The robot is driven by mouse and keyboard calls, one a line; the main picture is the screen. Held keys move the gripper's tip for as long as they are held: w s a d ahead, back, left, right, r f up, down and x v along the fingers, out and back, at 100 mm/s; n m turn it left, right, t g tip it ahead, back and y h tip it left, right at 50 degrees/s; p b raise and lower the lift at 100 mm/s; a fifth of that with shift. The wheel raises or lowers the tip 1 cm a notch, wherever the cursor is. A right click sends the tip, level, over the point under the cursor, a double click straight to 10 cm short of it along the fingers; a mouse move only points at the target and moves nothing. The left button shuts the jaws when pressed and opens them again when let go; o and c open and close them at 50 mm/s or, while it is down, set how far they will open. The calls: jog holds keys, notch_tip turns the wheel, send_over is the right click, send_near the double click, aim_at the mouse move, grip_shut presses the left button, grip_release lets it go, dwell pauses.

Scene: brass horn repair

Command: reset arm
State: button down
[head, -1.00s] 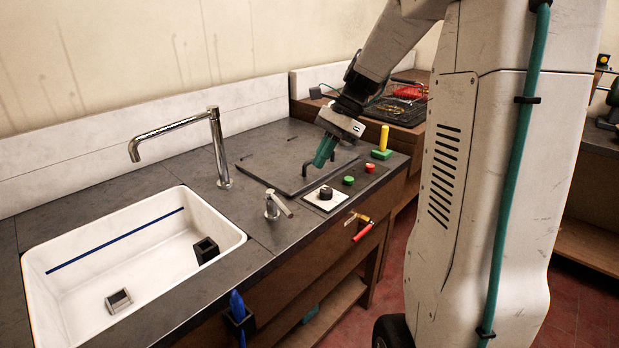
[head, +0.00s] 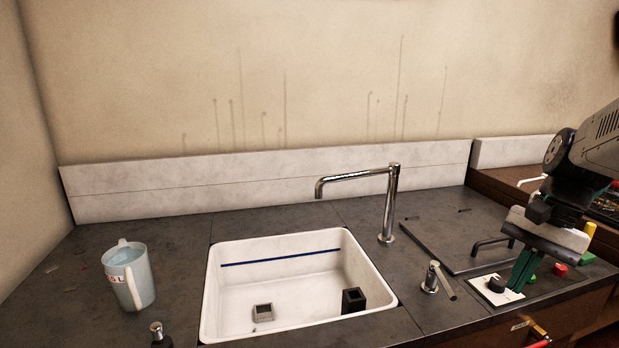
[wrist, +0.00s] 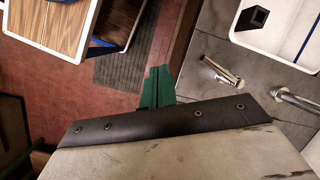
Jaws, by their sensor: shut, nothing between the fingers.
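My gripper (head: 522,270) has green fingers, which are shut with nothing between them. In the head view it hangs at the right, in front of the black knob on its white plate (head: 497,291); I cannot tell how high above the counter it is. In the wrist view the green fingers (wrist: 158,88) point away over the counter's front edge, with red floor tiles beyond. The arm comes in from the right edge of the head view.
A white sink (head: 290,330) holds a grey block (head: 263,313) and a black block (head: 353,300). A tall chrome faucet (head: 390,205) and a small lever tap (head: 437,280) stand beside it. A jug (head: 130,275) stands at left.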

jog(key=s+a+r+n+t+h, duration=0.1)
jog(key=s+a+n+t+h, duration=0.1)
jog(key=s+a+n, duration=0.8)
jog(key=s+h, duration=0.1)
jog(key=s, duration=0.2)
jog(key=shift+s+a+r, duration=0.15)
jog(key=shift+a, duration=0.25)
